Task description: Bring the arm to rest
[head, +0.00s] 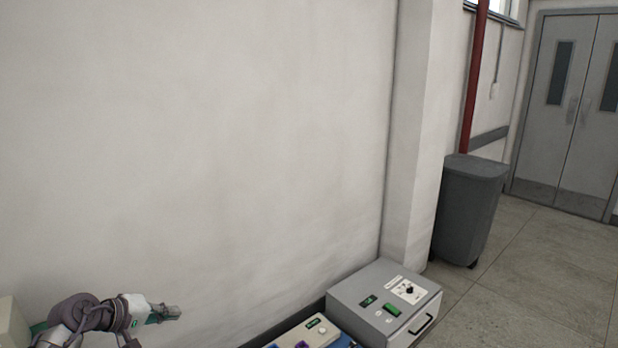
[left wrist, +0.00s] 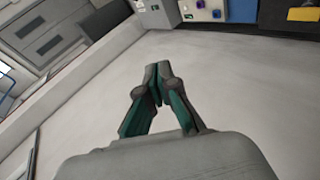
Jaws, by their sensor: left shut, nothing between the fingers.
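My left gripper (head: 168,313) shows at the lower left of the head view, raised in front of the pale wall and pointing right. In the left wrist view the left gripper (left wrist: 158,88) has its green and grey fingers together at the tips, with nothing between them. Part of my left arm shows behind it in the head view. My right gripper is in neither view.
A grey box with a knob and a handle (head: 385,300) stands at the bottom centre right, with a smaller beige device (head: 308,334) beside it. A grey bin (head: 468,210) stands past the wall corner. Double doors (head: 575,110) are at the far right. The space around the left gripper looks clear.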

